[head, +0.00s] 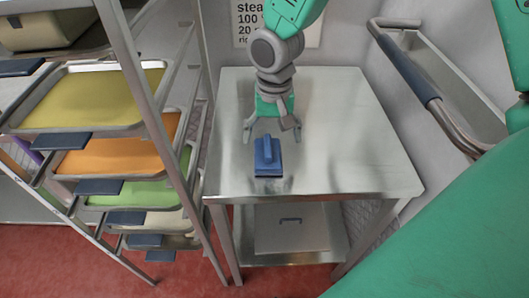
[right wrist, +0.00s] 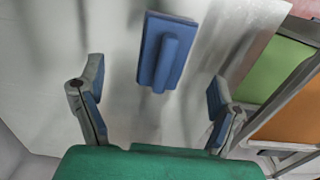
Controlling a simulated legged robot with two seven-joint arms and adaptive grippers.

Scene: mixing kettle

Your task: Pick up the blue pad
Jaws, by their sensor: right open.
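The blue pad (head: 268,166), with a raised blue bar handle along its middle, lies on the steel table near its front left edge. In the right wrist view the blue pad (right wrist: 152,30) lies ahead of the fingertips, roughly midway between their two lines. My right gripper (head: 271,126) is open and empty, just behind the pad in the head view, with a finger on either side. It also shows in the right wrist view (right wrist: 157,84), its fingers wide apart and apart from the pad. My left gripper is not in view.
The steel table (head: 350,150) is otherwise clear, with a lower shelf (head: 335,225) beneath. A rack at the left holds trays with yellow (head: 95,100), orange (head: 120,157) and green (head: 135,192) contents. A metal trough with a rail (head: 410,75) stands at the right.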

